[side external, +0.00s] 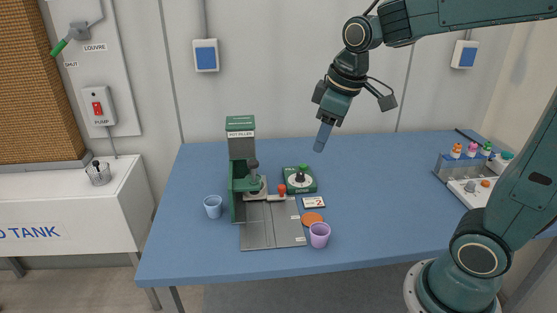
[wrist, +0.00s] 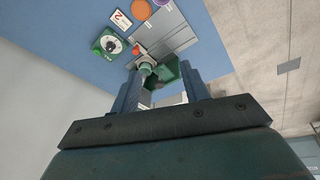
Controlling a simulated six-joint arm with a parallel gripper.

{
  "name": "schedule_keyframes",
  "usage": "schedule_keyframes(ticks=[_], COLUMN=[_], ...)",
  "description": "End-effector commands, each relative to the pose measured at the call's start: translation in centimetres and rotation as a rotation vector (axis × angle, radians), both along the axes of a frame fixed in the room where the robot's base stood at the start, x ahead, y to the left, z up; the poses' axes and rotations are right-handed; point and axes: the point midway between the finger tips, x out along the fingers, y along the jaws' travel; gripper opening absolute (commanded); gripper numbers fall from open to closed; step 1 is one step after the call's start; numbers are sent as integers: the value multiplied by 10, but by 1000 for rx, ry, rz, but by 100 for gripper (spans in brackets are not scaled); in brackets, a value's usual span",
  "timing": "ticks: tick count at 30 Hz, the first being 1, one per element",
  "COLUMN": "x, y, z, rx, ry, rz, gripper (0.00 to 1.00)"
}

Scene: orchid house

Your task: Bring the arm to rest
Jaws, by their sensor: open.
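My gripper (side external: 322,137) hangs in the air above the back of the blue table (side external: 400,215) in the side external view, pointing down and slightly left. It is right of and higher than the green pot filler (side external: 240,150) and touches nothing. In the wrist view the two blue-grey fingers of my gripper (wrist: 163,84) stand apart with nothing held between them. The pot filler (wrist: 166,76) shows beyond and between the fingertips there.
A white caddy (side external: 468,188) stands at the right. The table's right middle is clear.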

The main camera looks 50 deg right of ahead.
Motion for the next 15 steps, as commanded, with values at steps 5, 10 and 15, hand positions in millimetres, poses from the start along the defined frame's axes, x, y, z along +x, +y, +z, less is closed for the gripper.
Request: schedule_keyframes(ticks=[5, 10, 15], x=[-36, -68, -100], y=[10, 18, 24], z=[10, 14, 12], rx=[25, 54, 89], ry=[-53, -98, -142], rz=[-66, -129, -193], gripper=[45, 45, 45])
